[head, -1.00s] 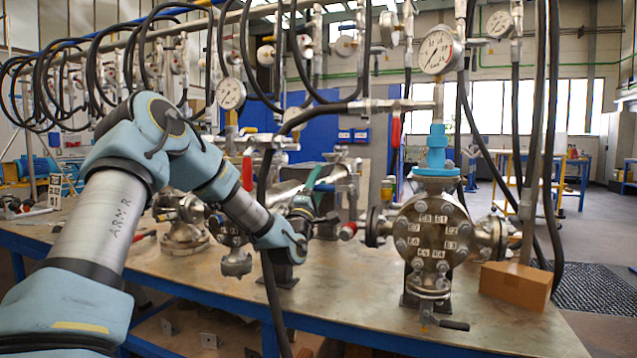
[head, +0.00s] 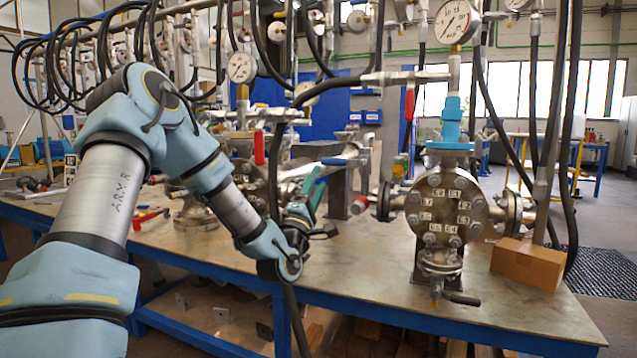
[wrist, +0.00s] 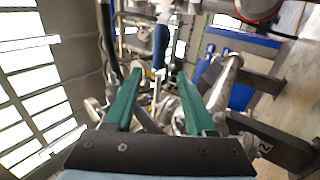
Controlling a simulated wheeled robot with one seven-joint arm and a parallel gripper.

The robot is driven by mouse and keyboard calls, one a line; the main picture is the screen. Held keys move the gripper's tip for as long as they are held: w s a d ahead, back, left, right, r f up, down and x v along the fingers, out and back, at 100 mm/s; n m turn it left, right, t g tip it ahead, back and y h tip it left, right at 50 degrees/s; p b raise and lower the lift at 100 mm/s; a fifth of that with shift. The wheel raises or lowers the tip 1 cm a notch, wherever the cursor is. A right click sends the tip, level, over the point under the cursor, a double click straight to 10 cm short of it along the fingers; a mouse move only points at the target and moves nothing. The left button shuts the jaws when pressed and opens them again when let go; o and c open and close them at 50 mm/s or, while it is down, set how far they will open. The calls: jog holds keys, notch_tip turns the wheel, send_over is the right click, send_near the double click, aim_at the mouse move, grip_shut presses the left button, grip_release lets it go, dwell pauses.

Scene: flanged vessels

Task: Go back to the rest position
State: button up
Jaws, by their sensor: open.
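My gripper (wrist: 156,98) shows in the wrist view as two green fingers held apart with nothing between them. In the head view my gripper (head: 312,185) is at the end of my bent blue-grey arm, in the air above the front part of the table (head: 385,285). It is to the left of the flanged vessel (head: 445,212) and apart from it. The vessel stands upright on the table, with numbered labels on its round face and a blue collar and a pressure gauge (head: 457,22) on top.
Black hoses (head: 278,200) hang down close to my gripper. More valves and pipework stand behind my arm. A red-handled tool (head: 150,217) lies on the table at left. The table front between my gripper and the vessel is clear.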

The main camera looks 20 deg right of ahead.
jog(key=w+a+f+m+g+y, duration=0.1)
jog(key=a+f+m+g+y, duration=0.15)
jog(key=f+m, duration=0.2)
jog(key=w+a+f+m+g+y, duration=0.1)
jog(key=a+f+m+g+y, duration=0.1)
jog(key=f+m+g+y, duration=0.3)
jog(key=s+a+f+g+y, duration=0.25)
jog(key=a+f, duration=0.25)
jog(key=a, duration=0.4)
jog(key=s+a+f+g+y, duration=0.1)
jog(key=s+a+f+y, duration=0.3)
jog(key=a, duration=0.4)
jog(key=s+a+f+m+g+y, duration=0.15)
jog(key=s+a+g, duration=0.35)
jog(key=s+a, duration=0.8)
jog(key=w+d+p+v, duration=0.1)
jog(key=d+p+v, duration=0.2)
jog(key=p+v, duration=1.2)
jog(key=shift+r+g+y+p, duration=0.45)
jog(key=shift+r+p, duration=0.1)
jog(key=shift+r, duration=0.1)
